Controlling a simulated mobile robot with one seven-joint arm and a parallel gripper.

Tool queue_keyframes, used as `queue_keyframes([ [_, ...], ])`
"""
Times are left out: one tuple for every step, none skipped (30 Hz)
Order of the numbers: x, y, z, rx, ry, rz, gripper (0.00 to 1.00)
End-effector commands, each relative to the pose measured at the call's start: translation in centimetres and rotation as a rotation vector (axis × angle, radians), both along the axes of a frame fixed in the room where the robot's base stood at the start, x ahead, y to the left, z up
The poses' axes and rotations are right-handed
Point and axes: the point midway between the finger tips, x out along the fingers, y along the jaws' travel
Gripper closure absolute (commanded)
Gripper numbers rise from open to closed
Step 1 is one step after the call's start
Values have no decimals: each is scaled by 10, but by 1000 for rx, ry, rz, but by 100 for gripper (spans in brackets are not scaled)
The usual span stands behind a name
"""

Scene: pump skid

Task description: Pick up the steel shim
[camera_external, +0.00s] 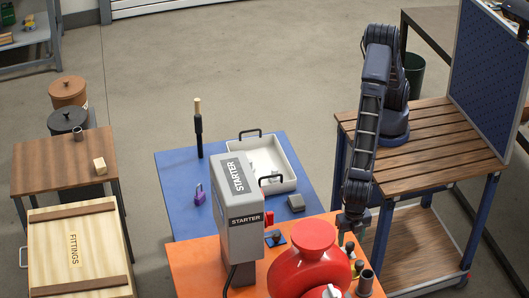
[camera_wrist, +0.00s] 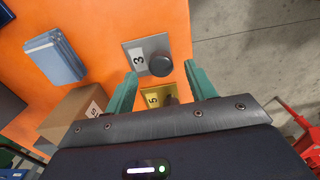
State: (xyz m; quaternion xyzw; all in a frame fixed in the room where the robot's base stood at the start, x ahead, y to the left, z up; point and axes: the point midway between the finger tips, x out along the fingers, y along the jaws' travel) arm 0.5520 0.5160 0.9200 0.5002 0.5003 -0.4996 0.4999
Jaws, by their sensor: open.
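A grey metal plate marked 3 with a dark round knob, which looks like the steel shim (camera_wrist: 135,58), lies on the orange surface in the wrist view. A yellow plate marked 5 (camera_wrist: 152,99) lies just below it in the picture, also with a knob. My gripper (camera_wrist: 160,70) is open, its green fingers on either side of the two plates, with nothing held. The grey plate's knob is between and just beyond the fingertips. In the external view my gripper (camera_external: 352,222) hangs at the orange table's right side; I cannot clearly make out the grey plate there.
The red pump (camera_external: 310,265) and grey starter box (camera_external: 238,210) stand on the orange table (camera_external: 195,262). A white tray (camera_external: 285,160) is on the blue table behind.

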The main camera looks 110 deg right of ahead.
Motion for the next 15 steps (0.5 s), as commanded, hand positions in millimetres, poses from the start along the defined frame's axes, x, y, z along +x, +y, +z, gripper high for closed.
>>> queue_keyframes([
  [-1, 0, -6, -2, 1, 1, 45],
  [-1, 0, -9, -3, 2, 1, 45],
  [-2, -1, -14, -3, 2, 0, 45],
  [-2, -1, -18, -3, 1, 0, 45],
  [-2, -1, -23, -3, 1, 0, 45],
  [-2, -1, -29, -4, 1, 0, 45],
  [-2, -1, -33, -4, 2, 0, 45],
  [-2, -1, -37, -3, 1, 0, 45],
  [-2, -1, -40, -2, 1, 0, 45],
  [-2, -1, -43, -2, 0, 0, 45],
  [-2, -1, -45, -2, 1, 0, 45],
  [-2, -1, -46, -2, 0, 0, 45],
  [-2, -1, -46, -1, 0, 0, 45],
  [-2, -1, -46, -1, 0, 0, 45],
  [-2, -1, -46, -1, 0, 0, 45],
])
